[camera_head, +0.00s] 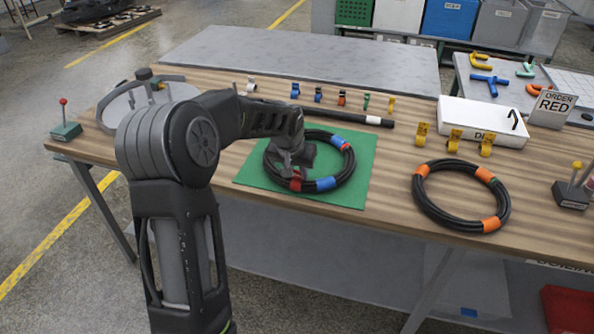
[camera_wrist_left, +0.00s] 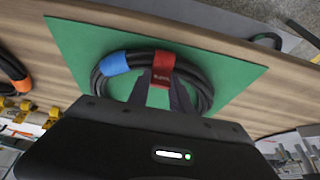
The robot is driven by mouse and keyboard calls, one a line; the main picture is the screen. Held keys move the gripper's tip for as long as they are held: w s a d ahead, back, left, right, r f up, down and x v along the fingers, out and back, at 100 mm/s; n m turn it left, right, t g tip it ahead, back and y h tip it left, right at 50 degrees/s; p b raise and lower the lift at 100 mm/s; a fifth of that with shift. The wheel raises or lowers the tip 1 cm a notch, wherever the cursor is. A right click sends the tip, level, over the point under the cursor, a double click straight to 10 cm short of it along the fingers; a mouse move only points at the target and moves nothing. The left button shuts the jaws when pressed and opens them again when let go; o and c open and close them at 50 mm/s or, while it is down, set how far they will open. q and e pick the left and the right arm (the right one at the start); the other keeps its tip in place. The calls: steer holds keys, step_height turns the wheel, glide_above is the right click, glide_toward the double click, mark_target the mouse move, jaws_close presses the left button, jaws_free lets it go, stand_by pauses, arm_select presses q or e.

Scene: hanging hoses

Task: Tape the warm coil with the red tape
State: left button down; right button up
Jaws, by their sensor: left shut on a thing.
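A black hose coil (camera_head: 351,165) lies on a green mat (camera_head: 357,194), and it also shows in the left wrist view (camera_wrist_left: 206,88). It carries blue and red bands at its far right. At its near side is a red band (camera_head: 296,185) beside a blue band (camera_head: 326,184). My left gripper (camera_head: 294,172) reaches down over the near left of the coil. In the left wrist view its fingertips (camera_wrist_left: 163,88) are at the red band (camera_wrist_left: 163,68), next to the blue band (camera_wrist_left: 114,63), and shut on the red tape. My right gripper is not in view.
Another black coil (camera_head: 420,198) with orange bands lies at the right. Small coloured rolls, including a red one (camera_head: 341,97), stand along the back. A black rod (camera_head: 365,119) lies behind the mat. Yellow clips (camera_head: 455,138) stand before a white box (camera_head: 478,113).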

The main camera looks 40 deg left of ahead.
arm_select(q)
steer(key=c, duration=1.3)
jaws_free()
steer(key=shift+s+d+f, duration=0.15)
steer(key=shift+s+f, duration=0.2)
steer(key=shift+f, duration=0.3)
steer(key=shift+c, duration=0.2)
steer(key=shift+o, duration=1.3)
steer(key=shift+r, duration=0.2)
steer(key=a+v, duration=0.1)
steer(key=v, duration=0.7)
steer(key=shift+w+d+r, duration=0.3)
steer(key=shift+w+d, duration=0.05)
steer(key=shift+d, duration=0.05)
